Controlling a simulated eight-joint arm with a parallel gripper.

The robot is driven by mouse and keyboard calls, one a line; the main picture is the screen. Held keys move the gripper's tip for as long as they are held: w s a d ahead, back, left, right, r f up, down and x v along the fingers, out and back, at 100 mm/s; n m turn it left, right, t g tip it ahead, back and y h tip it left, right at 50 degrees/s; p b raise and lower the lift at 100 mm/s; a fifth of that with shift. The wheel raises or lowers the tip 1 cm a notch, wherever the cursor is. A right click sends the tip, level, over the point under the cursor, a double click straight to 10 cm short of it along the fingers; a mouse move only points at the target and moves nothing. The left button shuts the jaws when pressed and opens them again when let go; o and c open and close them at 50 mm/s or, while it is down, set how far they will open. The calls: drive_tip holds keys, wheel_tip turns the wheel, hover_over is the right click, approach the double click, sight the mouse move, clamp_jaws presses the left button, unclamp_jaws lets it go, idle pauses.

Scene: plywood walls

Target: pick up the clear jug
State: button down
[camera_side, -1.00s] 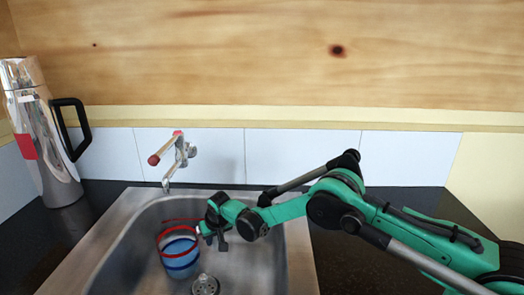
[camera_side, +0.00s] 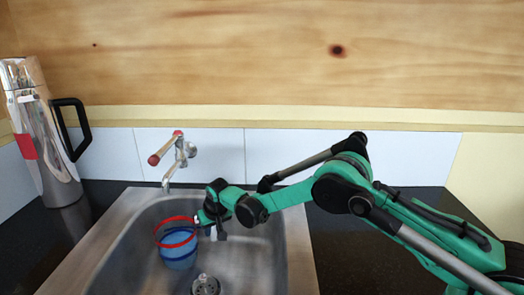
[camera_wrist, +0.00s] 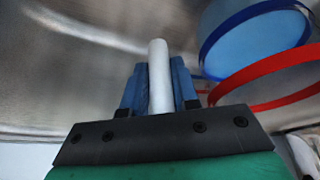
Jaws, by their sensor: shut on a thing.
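The clear jug (camera_side: 178,250) is in the sink at the left, with red and blue bands and a light blue lower part. In the wrist view the jug (camera_wrist: 255,48) shows at the upper right, partly cut off by the frame. My gripper (camera_side: 201,219) is at the jug's right side. In the wrist view its blue fingers (camera_wrist: 159,88) are shut on a pale upright bar (camera_wrist: 159,70), which looks like the jug's handle. Whether the jug's base touches the sink floor is hard to tell.
The metal sink (camera_side: 255,262) surrounds the jug, with a drain (camera_side: 206,285) in its floor. A tap (camera_side: 178,155) stands behind the jug. A steel flask (camera_side: 40,135) with a black handle stands on the dark counter at the left.

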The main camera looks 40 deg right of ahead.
wheel_tip(320, 180, up, 4)
drive_tip(key=shift+f, duration=0.1)
drive_tip(key=s+a, duration=0.3)
drive_tip(key=s, duration=1.4)
drive_tip(key=shift+s+a, duration=0.2)
drive_tip(key=shift+s, duration=0.1)
drive_tip(key=shift+r, duration=2)
drive_tip(key=shift+r, duration=2)
